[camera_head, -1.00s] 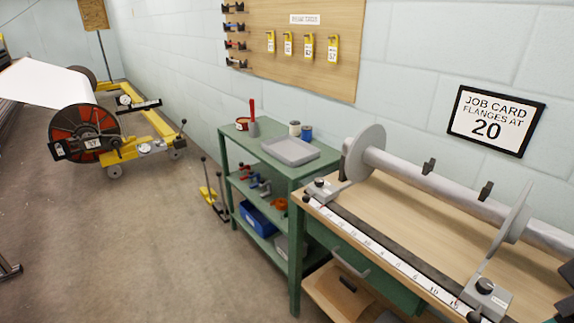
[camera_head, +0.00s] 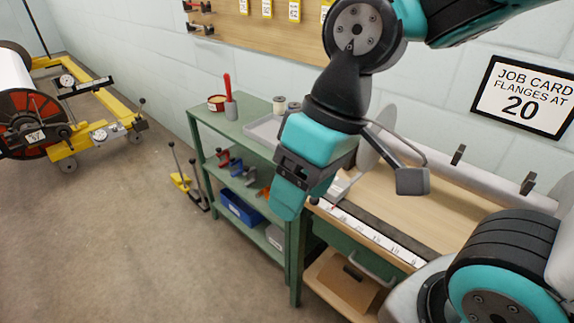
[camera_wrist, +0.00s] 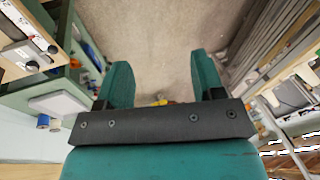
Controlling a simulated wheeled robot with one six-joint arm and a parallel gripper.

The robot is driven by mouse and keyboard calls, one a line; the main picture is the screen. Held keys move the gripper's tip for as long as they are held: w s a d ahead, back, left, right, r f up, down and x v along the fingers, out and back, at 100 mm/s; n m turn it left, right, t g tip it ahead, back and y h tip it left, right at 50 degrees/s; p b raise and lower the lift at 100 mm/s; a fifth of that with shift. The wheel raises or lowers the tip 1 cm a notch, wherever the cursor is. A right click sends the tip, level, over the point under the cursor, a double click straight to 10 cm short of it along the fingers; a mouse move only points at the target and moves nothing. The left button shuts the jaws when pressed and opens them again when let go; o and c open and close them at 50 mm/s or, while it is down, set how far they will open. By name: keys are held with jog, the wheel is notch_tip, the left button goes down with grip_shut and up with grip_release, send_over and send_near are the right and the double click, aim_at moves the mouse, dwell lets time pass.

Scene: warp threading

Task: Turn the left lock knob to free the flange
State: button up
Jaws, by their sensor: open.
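My gripper (camera_head: 290,195) hangs in front of the bench's left end in the head view, fingers pointing down. In the wrist view the gripper (camera_wrist: 162,78) has its two teal fingers wide apart, with nothing between them and floor beyond. The left flange (camera_head: 370,150) is a grey disc on the bar, partly hidden behind my arm. In the wrist view a small black knob (camera_wrist: 33,66), apparently the left lock knob, is at far left, apart from the fingers.
The bench (camera_head: 415,205) carries a white scale strip (camera_head: 365,235) along its front. A green shelf unit (camera_head: 195,125) with a grey tray (camera_head: 263,131) and tins stands left of it. A job card (camera_head: 524,102) reads 20.

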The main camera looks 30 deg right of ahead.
jog(key=w+d+f+m+h, duration=0.1)
jog(key=w+d+m, duration=0.5)
jog(key=w, duration=0.5)
jog(key=w+d+f+m+h, duration=0.1)
jog(key=w+d+f+m, duration=0.3)
jog(key=w+d+m, duration=0.4)
jog(key=w+d+f+m+h, duration=0.2)
jog(key=w+d+f+m, duration=0.2)
jog(key=w+d+m, duration=0.4)
jog(key=f, duration=0.5)
jog(key=d+f+p, duration=0.1)
jog(key=f, duration=0.5)
jog(key=s+f, duration=0.1)
jog(key=f, duration=0.4)
jog(key=shift+d+f+p, duration=0.25)
jog(key=shift+f+p, duration=0.05)
jog(key=shift+f, duration=0.05)
jog(key=shift+c, duration=0.4)
jog(key=c, duration=0.8)
jog(key=shift+c, duration=0.2)
